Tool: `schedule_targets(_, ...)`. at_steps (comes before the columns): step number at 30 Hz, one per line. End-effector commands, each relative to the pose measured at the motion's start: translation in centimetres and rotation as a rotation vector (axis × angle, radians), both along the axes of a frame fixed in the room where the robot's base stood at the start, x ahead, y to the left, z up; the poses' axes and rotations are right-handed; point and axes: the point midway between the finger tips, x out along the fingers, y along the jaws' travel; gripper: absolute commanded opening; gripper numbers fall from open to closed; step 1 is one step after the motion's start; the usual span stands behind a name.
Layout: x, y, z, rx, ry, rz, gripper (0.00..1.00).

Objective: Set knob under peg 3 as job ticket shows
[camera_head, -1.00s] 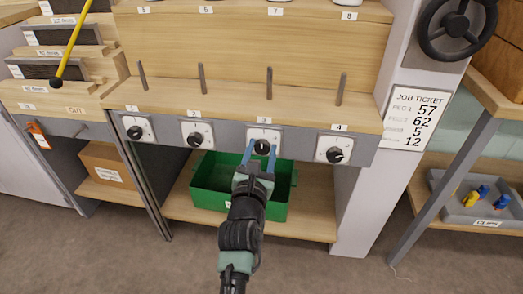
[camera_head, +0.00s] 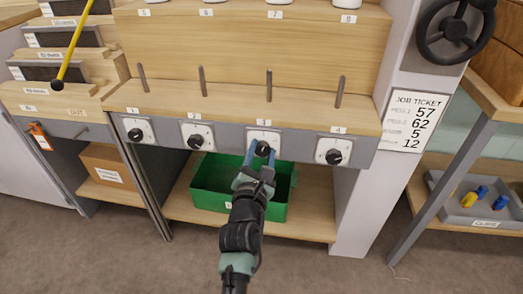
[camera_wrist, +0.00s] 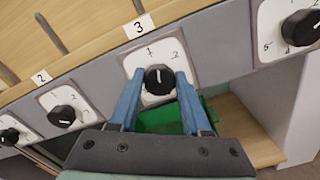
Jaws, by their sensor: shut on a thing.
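The knob under peg 3 (camera_head: 263,148) is black, on a white dial plate, below the label 3 on the shelf edge. In the wrist view this knob (camera_wrist: 158,77) sits between the blue fingers of my gripper (camera_wrist: 156,84), which is shut on it. A light pointer mark shows on the knob's top, near the dial's upper part. Digits 1 and 2 show above the knob; the rest of the dial is hidden by my gripper. Peg 3 (camera_head: 269,86) stands upright above. The job ticket (camera_head: 416,121) hangs at right, reading 57, 62, 5 and 12; its row names are hard to read.
Neighbouring knobs sit under label 2 (camera_head: 196,140) and label 4 (camera_head: 334,156). A green bin (camera_head: 210,190) stands on the lower shelf behind my arm. A black handwheel (camera_head: 455,30) and a grey tray of clips (camera_head: 457,213) are at right.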

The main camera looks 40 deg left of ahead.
Motion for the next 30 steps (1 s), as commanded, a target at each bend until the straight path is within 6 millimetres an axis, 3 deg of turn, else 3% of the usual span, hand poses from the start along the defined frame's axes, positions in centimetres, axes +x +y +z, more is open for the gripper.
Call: schedule_targets(30, 0.02, -0.11, -0.45, 0.822, 0.508, -0.001, 0.0)
